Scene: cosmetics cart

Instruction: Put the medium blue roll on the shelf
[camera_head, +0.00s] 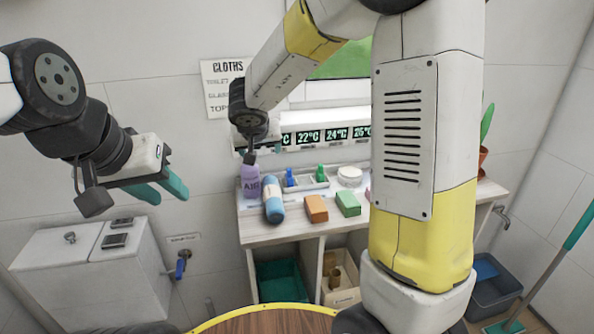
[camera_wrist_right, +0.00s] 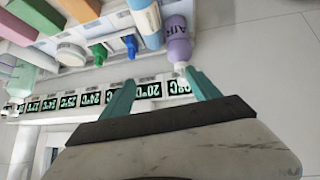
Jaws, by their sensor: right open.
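A shelf edge with green temperature displays (camera_head: 308,137) runs along the wall above the counter, and shows in the right wrist view (camera_wrist_right: 92,100). My right gripper (camera_wrist_right: 160,88) is open and empty, its teal fingers in front of the display strip near the purple bottle. In the head view its fingers are not clear. My left gripper (camera_head: 172,195) is open and empty, left of the counter.
A purple AIR bottle (camera_head: 250,181) stands beside the roll. An orange block (camera_head: 316,209), a green block (camera_head: 348,205) and a tray with small bottles (camera_head: 307,180) crowd the counter (camera_head: 270,234). My right arm hides its right part. A white cistern (camera_head: 85,245) stands at left.

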